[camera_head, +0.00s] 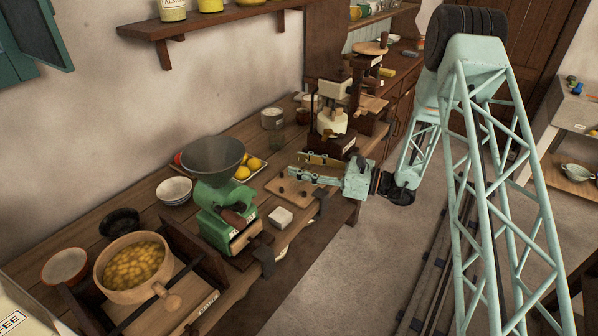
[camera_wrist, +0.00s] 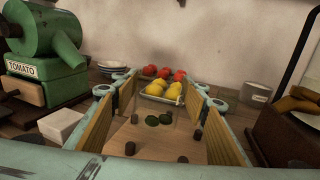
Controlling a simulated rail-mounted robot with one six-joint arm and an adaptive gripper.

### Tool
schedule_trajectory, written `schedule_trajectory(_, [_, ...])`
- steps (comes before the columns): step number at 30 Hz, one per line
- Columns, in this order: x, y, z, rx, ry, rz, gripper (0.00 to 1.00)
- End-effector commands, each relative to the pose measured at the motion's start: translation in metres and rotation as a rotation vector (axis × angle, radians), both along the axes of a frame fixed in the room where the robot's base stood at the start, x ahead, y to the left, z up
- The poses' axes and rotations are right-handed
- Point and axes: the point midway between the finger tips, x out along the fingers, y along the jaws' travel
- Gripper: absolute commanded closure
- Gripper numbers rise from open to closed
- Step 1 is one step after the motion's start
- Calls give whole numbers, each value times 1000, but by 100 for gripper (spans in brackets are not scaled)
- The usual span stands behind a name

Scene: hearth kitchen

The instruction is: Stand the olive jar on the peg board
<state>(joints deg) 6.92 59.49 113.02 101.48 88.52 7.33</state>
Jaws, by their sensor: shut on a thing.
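The peg board (camera_head: 296,203) is a flat wooden board with short dark pegs, lying near the counter's front edge. It also shows below and between my fingers in the wrist view (camera_wrist: 152,146). My gripper (camera_head: 303,168) reaches in from the right, level, over the board, with its two wood-lined fingers along both sides in the wrist view. Between them, dark green olives (camera_wrist: 158,120) show among the pegs. They seem to be in the clear olive jar, whose glass outline I can hardly make out. My gripper is shut on it. I cannot tell whether the jar's base touches the board.
A green tomato mill (camera_head: 221,215) stands left of the board, with a small white block (camera_head: 281,217) between. Lemons (camera_head: 243,171) lie on a tray behind.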

Motion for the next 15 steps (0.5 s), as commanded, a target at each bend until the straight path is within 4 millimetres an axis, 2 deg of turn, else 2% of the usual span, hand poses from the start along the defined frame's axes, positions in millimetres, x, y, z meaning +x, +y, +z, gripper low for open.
schedule_trajectory(6, [20,6,-2,0,0,1,74])
schedule_trajectory(15, [23,7,-2,0,0,0,74])
